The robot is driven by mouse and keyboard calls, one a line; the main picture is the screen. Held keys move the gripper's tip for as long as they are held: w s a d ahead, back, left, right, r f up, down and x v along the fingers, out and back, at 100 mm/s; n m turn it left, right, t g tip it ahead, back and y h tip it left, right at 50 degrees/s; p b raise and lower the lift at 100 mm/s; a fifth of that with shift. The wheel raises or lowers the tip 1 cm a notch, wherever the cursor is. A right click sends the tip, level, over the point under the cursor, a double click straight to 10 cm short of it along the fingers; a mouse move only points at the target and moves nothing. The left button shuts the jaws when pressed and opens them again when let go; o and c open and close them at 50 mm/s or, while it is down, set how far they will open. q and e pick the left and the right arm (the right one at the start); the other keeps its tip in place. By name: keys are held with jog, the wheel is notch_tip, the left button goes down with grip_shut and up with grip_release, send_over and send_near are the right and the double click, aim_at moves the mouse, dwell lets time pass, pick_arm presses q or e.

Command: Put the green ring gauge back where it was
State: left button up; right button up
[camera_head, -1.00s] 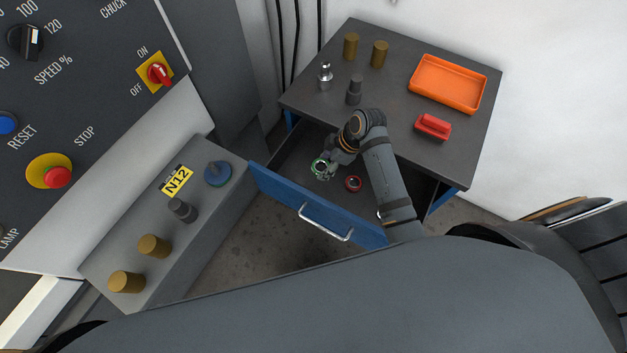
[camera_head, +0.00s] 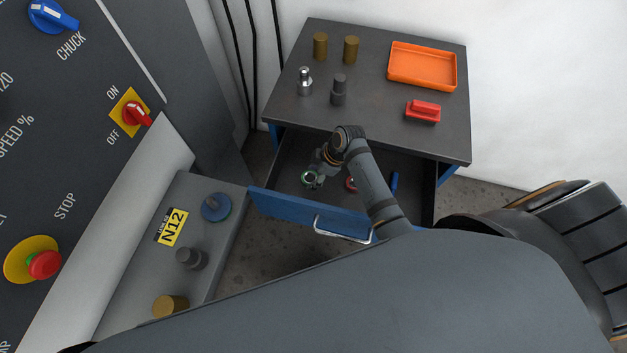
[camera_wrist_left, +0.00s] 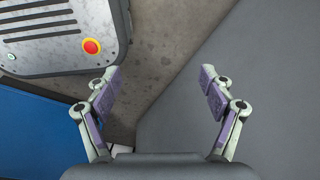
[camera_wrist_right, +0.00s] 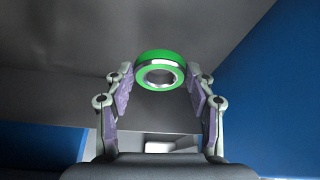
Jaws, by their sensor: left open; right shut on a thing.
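The green ring gauge (camera_wrist_right: 160,58) is a green ring with a bright metal bore. My right gripper (camera_wrist_right: 160,82) is shut on it, a pad on each side, in the right wrist view. In the head view the green ring (camera_head: 308,178) and my right gripper (camera_head: 314,172) are inside the open blue-fronted drawer (camera_head: 290,208), near its left end. Whether the ring touches the drawer floor cannot be told. A red ring (camera_head: 351,184) lies in the drawer to the right, partly behind my right arm. My left gripper (camera_wrist_left: 160,95) is open and empty in the left wrist view.
A blue item (camera_head: 394,182) lies at the drawer's right. The cabinet top (camera_head: 375,115) above holds brass cylinders (camera_head: 351,50), a silver part (camera_head: 305,82), a dark part (camera_head: 339,91), an orange tray (camera_head: 423,84) and a red block (camera_head: 423,111). A grey ledge (camera_head: 185,225) stands left.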

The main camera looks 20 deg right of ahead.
jog(key=shift+f, duration=2.05)
jog(key=shift+f, duration=0.1)
jog(key=o, duration=1.4)
jog(key=shift+o, duration=0.2)
jog(key=v, duration=1.2)
jog(key=shift+d, duration=0.1)
